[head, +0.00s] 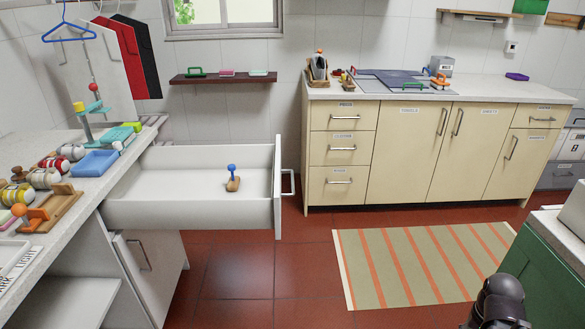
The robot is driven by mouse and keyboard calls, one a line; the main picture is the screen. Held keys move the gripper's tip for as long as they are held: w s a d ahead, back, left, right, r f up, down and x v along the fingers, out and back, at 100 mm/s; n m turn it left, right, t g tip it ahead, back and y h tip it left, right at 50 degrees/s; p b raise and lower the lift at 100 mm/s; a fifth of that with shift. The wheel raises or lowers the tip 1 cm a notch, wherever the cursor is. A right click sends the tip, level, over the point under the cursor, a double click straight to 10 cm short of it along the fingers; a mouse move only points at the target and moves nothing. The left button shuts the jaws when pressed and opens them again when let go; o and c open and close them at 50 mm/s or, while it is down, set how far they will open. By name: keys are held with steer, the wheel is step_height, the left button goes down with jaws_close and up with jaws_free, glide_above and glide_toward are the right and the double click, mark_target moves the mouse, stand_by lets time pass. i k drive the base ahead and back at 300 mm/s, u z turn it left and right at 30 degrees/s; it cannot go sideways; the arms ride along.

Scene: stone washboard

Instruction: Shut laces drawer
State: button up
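A white drawer (130,214) is pulled far out of the white counter unit on the left in the head view. Its front panel (278,187) faces right, with a bar handle (289,183) on its outer side. No label can be read on it, so I cannot tell whether it is the laces drawer. A small wooden piece with a blue knob (232,178) stands inside the drawer. A dark part of my arm shows at the bottom right, far from the drawer. No gripper fingers can be made out.
A cupboard door (148,262) below the drawer has its own handle. A cream cabinet (410,150) with shut drawers and doors stands at the back. A striped rug (415,265) lies on the red tiles. A green cabinet (545,270) stands right. The floor right of the drawer is clear.

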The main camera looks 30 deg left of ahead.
mark_target(177, 188)
steer(key=i, duration=0.85)
steer(key=u, duration=4.95)
steer(key=i, duration=0.1)
steer(key=z, duration=3.85)
steer(key=i, duration=0.35)
